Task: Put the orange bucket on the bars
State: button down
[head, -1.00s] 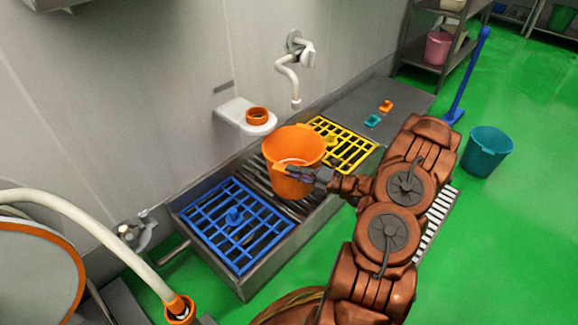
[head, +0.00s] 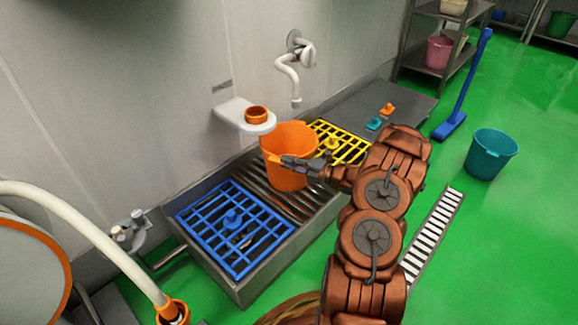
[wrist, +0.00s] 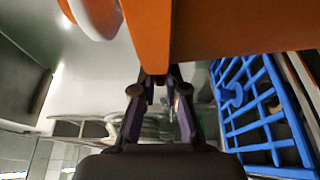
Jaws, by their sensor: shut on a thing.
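The orange bucket (head: 288,165) is upright over the bare metal bars (head: 312,203) of the sink, between the blue grid and the yellow grid. Whether its base touches the bars I cannot tell. My gripper (head: 290,162) is shut on the bucket's near side, just below the rim. In the wrist view the bucket (wrist: 240,25) fills the top, and the fingers (wrist: 158,85) meet at its orange edge. The bucket's far side and underside are hidden.
The blue grid (head: 234,218) lies left of the bucket and the yellow grid (head: 350,148) behind right. A white wall shelf with an orange ring (head: 256,115) is close behind the bucket. A tap (head: 291,75) hangs above. A teal bucket (head: 489,155) stands on the floor.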

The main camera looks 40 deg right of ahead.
jog(key=shift+r, duration=0.1)
jog(key=c, duration=1.2)
grip_release()
jog(key=p+v, duration=0.5)
jog(key=v, duration=0.7)
